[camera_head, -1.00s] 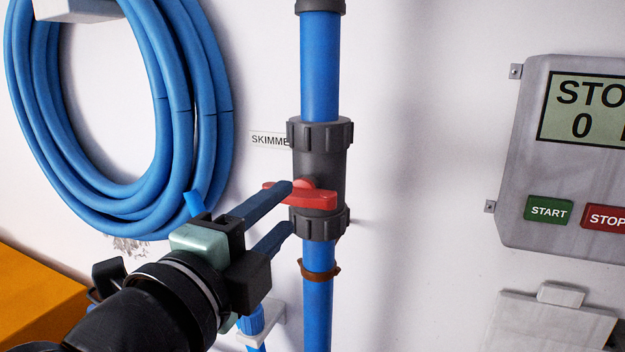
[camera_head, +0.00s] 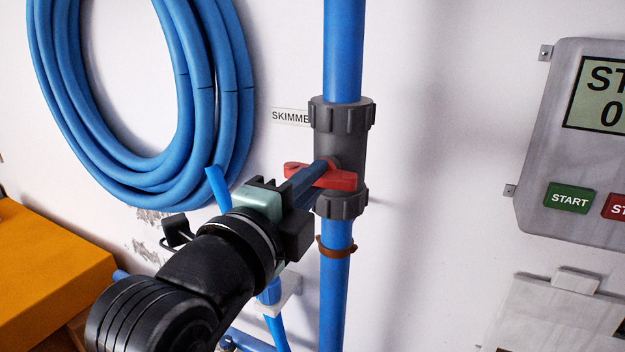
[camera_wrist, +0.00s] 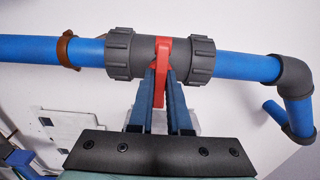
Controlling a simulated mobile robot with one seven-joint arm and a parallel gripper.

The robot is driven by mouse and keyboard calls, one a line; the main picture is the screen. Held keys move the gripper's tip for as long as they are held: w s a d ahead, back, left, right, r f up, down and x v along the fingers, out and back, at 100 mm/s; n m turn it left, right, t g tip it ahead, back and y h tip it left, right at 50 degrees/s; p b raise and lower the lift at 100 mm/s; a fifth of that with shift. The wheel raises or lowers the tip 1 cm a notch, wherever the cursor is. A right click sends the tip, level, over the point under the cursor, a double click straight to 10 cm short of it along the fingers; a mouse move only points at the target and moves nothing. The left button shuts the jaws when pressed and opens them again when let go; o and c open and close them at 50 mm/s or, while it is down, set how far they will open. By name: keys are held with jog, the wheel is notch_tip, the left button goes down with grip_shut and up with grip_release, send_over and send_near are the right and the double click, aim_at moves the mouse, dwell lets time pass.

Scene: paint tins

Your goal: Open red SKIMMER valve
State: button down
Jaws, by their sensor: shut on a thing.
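The red valve handle (camera_head: 336,178) sits on a dark grey valve body (camera_head: 345,150) in a vertical blue pipe. The handle lies crosswise to the pipe. A partly covered SKIMMER label (camera_head: 290,117) is on the wall to its left. My gripper (camera_head: 320,170) reaches in from the lower left with its blue fingers at the handle. In the wrist view the red handle (camera_wrist: 162,62) stands between the two fingers (camera_wrist: 162,85), which are shut on it. The handle crosses the pipe there too. The handle's middle is partly hidden by the fingers in the head view.
A coiled blue hose (camera_head: 200,100) hangs on the wall to the left. A grey control box (camera_head: 560,130) with a green START button (camera_head: 569,198) is at right. An orange box (camera_head: 50,270) stands at lower left. The wall between pipe and control box is clear.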

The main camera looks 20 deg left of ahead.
dwell(0.4)
jog(key=shift+n, duration=9)
jog(key=c, duration=0.9)
grip_release()
jog(key=shift+o, duration=0.2)
jog(key=shift+s, duration=0.1)
